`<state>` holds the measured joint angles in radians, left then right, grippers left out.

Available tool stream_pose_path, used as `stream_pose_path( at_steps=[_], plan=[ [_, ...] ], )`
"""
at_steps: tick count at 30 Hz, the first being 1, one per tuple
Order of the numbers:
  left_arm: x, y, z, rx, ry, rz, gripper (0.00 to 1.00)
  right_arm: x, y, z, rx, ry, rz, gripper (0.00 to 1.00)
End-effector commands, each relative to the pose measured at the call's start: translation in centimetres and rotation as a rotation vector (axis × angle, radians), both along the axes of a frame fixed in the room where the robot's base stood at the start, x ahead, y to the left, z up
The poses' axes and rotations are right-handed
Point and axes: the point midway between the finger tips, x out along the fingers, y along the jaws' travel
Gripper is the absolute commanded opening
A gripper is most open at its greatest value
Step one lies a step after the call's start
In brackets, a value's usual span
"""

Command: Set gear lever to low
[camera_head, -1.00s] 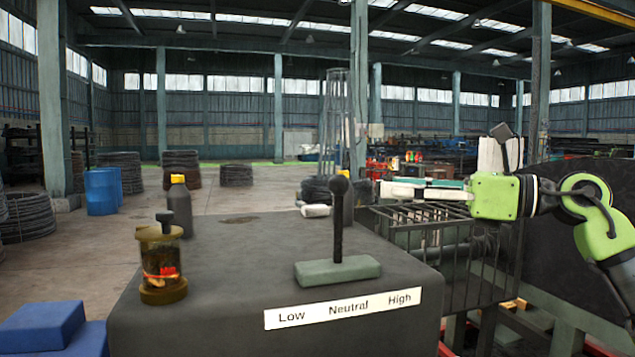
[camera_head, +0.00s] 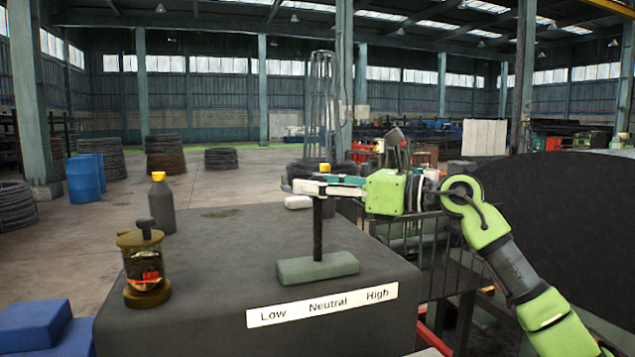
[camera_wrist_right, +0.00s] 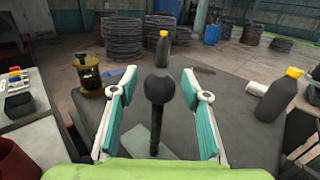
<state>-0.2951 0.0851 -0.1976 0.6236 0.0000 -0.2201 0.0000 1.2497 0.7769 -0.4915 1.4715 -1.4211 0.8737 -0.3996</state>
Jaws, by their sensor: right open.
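The gear lever (camera_head: 318,230) is a dark rod standing upright from a grey-green base block (camera_head: 318,267) on a dark box top. Its round knob is hidden behind my right gripper in the head view. In the right wrist view the black knob (camera_wrist_right: 159,87) shows between the fingers. A white label (camera_head: 322,304) on the box's front edge reads Low, Neutral, High from left to right; the lever stands above Neutral. My right gripper (camera_head: 312,187) is open at the knob's height, its fingers on either side of the knob (camera_wrist_right: 160,95). My left gripper is out of view.
A brass-based glass jar (camera_head: 145,270) stands on the box's left side, with a dark yellow-capped bottle (camera_head: 161,203) behind it. A white object (camera_head: 298,202) lies at the back of the box. A dark metal railing (camera_head: 430,262) borders the box on the right.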

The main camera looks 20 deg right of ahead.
Motion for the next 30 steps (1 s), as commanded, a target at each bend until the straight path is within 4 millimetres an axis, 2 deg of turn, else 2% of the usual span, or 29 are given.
stream_pose_path(
  at_steps=[3,8,14,19,30],
  plan=[
    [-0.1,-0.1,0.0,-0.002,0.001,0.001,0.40,0.0,0.0,0.0,0.000,0.000,0.000,0.43],
    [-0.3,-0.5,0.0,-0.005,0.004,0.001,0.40,0.0,0.0,0.0,0.000,0.000,0.000,0.01],
    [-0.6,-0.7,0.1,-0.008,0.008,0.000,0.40,0.0,0.0,0.1,-0.005,-0.001,0.000,0.00],
    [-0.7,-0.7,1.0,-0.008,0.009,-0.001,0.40,-0.1,0.8,0.4,-0.048,-0.003,0.000,0.00],
    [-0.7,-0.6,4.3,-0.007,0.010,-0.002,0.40,-0.2,4.8,-0.1,-0.280,-0.013,0.002,0.00]
  ],
)
